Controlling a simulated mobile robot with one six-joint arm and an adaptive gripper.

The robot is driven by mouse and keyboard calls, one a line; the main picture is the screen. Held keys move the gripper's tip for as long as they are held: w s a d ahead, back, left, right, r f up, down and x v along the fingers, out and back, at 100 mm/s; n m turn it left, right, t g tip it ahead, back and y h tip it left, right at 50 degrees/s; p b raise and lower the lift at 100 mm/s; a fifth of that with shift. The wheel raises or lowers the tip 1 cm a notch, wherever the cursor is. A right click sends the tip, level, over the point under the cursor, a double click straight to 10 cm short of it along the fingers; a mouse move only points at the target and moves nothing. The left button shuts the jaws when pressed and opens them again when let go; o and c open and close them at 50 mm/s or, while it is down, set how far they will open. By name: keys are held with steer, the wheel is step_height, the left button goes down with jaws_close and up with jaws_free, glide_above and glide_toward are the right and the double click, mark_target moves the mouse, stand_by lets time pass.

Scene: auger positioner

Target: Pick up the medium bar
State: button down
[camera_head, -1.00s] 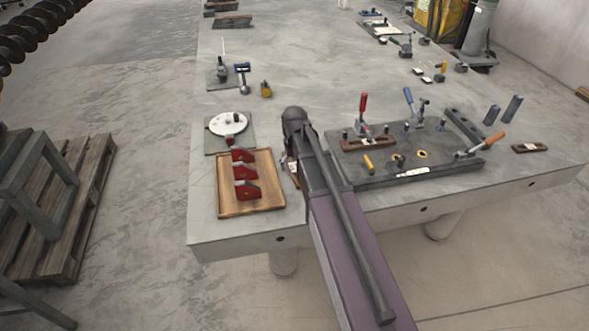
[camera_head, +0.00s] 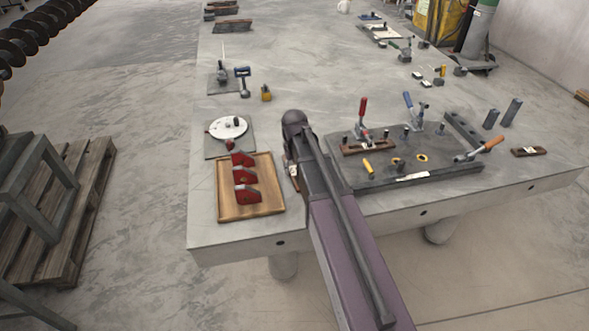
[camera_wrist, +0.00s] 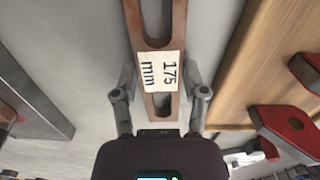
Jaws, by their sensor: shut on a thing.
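A brown slotted bar with a white label reading 175 mm (camera_wrist: 161,73) runs up the middle of the wrist view. My gripper (camera_wrist: 160,88) has one finger on each side of it and is shut on it across the label. The bar's far end is cut off by the top of the view. In the head view a small part of this bar (camera_head: 293,175) shows between the wooden tray and my arm, which hides my gripper. Another brown bar (camera_head: 528,151) lies at the right of the table, and one (camera_head: 366,148) sits on the dark fixture plate.
The wooden tray (camera_head: 222,205) with red blocks (camera_head: 243,178) lies close left of my arm. The dark fixture plate (camera_head: 375,182), with upright clamps and pegs, is close on the right. The table's middle is clear.

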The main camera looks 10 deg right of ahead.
mark_target(294, 171)
steer(key=shift+r+p, duration=1.75)
steer(key=shift+r, duration=0.15)
steer(key=s, duration=0.5)
steer(key=s+d, duration=0.1)
steer(key=s, duration=0.4)
steer(key=s+r+p, duration=0.1)
steer(key=s, duration=0.5)
steer(key=shift+d, duration=0.25)
steer(key=shift+d, duration=0.1)
